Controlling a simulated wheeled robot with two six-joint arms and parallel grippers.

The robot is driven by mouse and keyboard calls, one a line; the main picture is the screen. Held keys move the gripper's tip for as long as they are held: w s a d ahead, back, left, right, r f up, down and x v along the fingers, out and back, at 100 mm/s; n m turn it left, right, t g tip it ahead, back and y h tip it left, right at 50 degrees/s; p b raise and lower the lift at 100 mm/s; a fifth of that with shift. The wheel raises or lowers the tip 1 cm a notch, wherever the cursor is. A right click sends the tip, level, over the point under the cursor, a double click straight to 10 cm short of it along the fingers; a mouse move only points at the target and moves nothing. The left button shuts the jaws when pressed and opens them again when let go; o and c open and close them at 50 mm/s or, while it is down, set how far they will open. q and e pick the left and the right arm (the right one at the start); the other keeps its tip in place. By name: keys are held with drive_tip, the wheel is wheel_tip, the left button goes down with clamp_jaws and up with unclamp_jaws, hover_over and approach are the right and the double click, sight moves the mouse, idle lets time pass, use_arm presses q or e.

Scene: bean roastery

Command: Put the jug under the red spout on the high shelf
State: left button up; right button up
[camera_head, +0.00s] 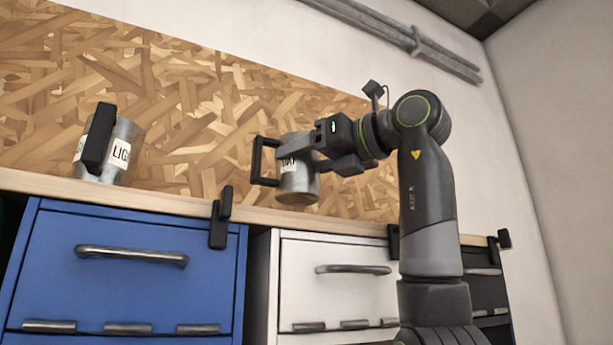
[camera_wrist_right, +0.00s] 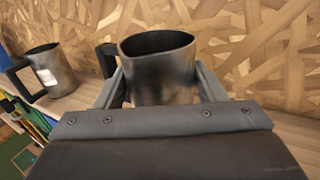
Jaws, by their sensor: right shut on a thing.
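A grey metal jug (camera_head: 298,184) with a white label and a black handle on its left is held in my right gripper (camera_head: 325,158). The gripper is shut on its body. The jug looks upright, its base at about the height of the shelf's front edge; I cannot tell whether it touches. In the right wrist view the jug (camera_wrist_right: 160,72) sits between both fingers, its dark open top showing. The high shelf (camera_head: 160,200) is a pale wooden board. No red spout shows in either view. My left gripper is not in view.
A second grey jug (camera_head: 121,155) labelled "LIG..." stands on the shelf at left; it also shows in the right wrist view (camera_wrist_right: 60,75). A chipboard wall (camera_head: 200,110) backs the shelf. Blue (camera_head: 120,265), white and black drawer fronts are below. Black brackets (camera_head: 220,220) clip the shelf edge.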

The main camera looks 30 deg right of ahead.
sight(316, 175)
drive_tip(key=shift+w+f, duration=0.15)
drive_tip(key=shift+f, duration=0.8)
drive_tip(key=shift+d+f, duration=0.15)
drive_tip(key=shift+f, duration=0.45)
drive_tip(key=o, duration=0.7)
drive_tip(key=shift+a+f, duration=0.1)
drive_tip(key=shift+a, duration=0.1)
drive_tip(key=o, duration=0.4)
drive_tip(key=shift+d, duration=0.1)
